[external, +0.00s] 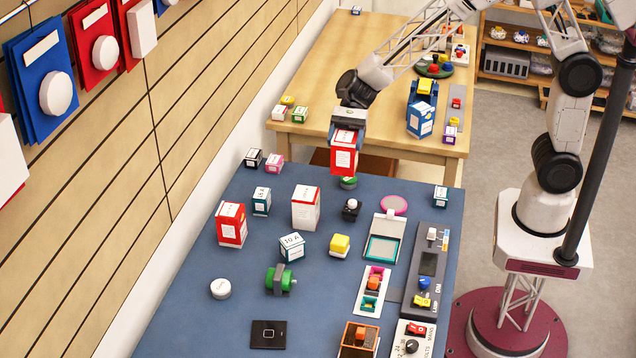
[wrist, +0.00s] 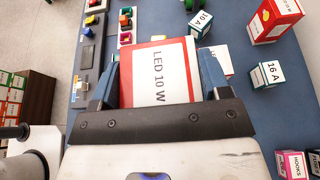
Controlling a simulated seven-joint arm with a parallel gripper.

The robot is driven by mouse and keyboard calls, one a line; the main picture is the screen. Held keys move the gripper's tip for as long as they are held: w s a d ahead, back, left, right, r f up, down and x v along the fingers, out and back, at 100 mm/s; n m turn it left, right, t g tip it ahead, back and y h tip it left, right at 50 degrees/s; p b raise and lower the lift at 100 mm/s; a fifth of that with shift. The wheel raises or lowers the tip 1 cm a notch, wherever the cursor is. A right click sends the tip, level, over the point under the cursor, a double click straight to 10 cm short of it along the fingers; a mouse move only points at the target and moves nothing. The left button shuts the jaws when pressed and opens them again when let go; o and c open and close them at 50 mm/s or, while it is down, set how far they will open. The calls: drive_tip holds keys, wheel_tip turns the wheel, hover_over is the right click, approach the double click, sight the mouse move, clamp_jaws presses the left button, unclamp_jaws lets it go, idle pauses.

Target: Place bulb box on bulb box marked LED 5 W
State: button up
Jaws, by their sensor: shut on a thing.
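My gripper (external: 348,122) is shut on a red and white bulb box (external: 344,158), held in the air above the far part of the blue table. In the wrist view the held box (wrist: 160,75) reads "LED 10 W" and sits between my fingers (wrist: 160,85). A red box with a white label (external: 231,228) stands upright at the table's left; it also shows at the wrist view's upper right (wrist: 272,22). I cannot read a "LED 5 W" marking.
Small boxes marked 10 A (wrist: 200,22) and 16 A (wrist: 268,75) stand nearby. A yellow block (external: 339,245), a black button (external: 351,209) and a green-wheeled part (external: 281,281) are on the blue table (external: 190,300). A wooden table (external: 330,60) stands behind.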

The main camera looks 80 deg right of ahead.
drive_tip(key=shift+s+a+r, duration=0.15)
drive_tip(key=shift+s+a, duration=0.1)
drive_tip(key=shift+s, duration=0.7)
drive_tip(key=shift+s+a+r, duration=0.2)
drive_tip(key=shift+s, duration=0.75)
drive_tip(key=shift+s+a+r, duration=0.15)
drive_tip(key=shift+s+a, duration=0.1)
drive_tip(key=shift+s, duration=0.7)
drive_tip(key=shift+w, duration=0.15)
drive_tip(key=w+a, duration=0.3)
drive_tip(key=w, duration=0.3)
drive_tip(key=w+a+f, duration=0.1)
drive_tip(key=w+a, duration=0.2)
drive_tip(key=w, duration=0.4)
drive_tip(key=shift+w+f, duration=0.25)
drive_tip(key=shift+w, duration=0.05)
drive_tip(key=shift+w+a+f, duration=0.1)
drive_tip(key=shift+w+f, duration=0.1)
drive_tip(key=shift+f, duration=0.7)
drive_tip(key=shift+w+a+f, duration=0.1)
drive_tip(key=shift+w+f, duration=0.1)
drive_tip(key=shift+f, duration=0.65)
drive_tip(key=shift+f, duration=0.1)
drive_tip(key=o, duration=1)
